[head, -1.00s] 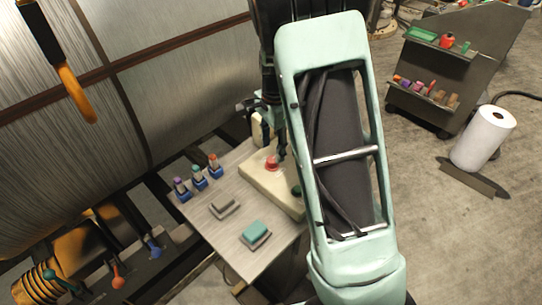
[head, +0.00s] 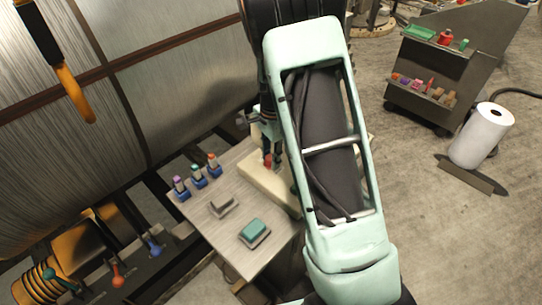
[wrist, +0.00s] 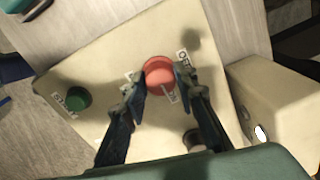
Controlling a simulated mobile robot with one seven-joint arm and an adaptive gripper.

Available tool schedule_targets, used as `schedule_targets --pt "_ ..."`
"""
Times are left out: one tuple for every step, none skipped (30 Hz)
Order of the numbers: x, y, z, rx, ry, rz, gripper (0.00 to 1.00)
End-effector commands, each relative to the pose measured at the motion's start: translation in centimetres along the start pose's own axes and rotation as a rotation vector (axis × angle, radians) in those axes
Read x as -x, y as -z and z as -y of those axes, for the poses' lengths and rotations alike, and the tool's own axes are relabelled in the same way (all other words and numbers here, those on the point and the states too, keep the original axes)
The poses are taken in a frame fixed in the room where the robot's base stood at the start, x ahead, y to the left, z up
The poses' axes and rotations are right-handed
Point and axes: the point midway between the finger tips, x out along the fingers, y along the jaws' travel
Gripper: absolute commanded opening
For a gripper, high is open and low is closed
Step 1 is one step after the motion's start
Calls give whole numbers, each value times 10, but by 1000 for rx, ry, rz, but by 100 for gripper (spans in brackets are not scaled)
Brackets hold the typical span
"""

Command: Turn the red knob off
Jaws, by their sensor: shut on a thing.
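The red knob (wrist: 159,70) is round and sits on a cream control panel (wrist: 120,50). In the wrist view, my gripper (wrist: 160,82) has one finger on each side of the knob, shut on it. White labels with dark lettering lie around the knob; the one at upper right seems to read OFF, and the fingers partly cover the others. In the head view, the red knob (head: 267,163) shows just left of my arm, with my gripper (head: 270,152) at it. My arm hides the right part of the panel (head: 262,190).
A green knob (wrist: 78,98) sits on the same panel, left of the red one. A cream box (wrist: 275,105) stands close at right. Several blue-based switches (head: 198,176) and a teal button (head: 254,231) are on the grey tabletop (head: 225,235).

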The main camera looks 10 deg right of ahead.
Motion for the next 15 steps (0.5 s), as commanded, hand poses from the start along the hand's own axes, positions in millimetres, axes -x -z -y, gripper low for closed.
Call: schedule_targets --pt "0 0 0 0 0 0 4" --pt "0 0 0 0 0 0 2" --pt "0 0 0 0 0 0 2" --pt "0 0 0 1 0 0 2" --pt "0 0 0 2 0 0 2" --pt "0 0 0 5 0 0 2" --pt "0 0 0 9 0 0 2" --pt "0 0 0 14 0 1 2" --pt "0 0 0 22 0 1 2" --pt "0 0 0 29 0 1 2" --pt "-1 0 0 39 0 2 2" --pt "-1 0 0 55 0 3 2" --pt "-1 0 0 67 0 3 2" --pt "-1 0 0 82 0 4 2" --pt "-2 0 0 105 0 5 2"
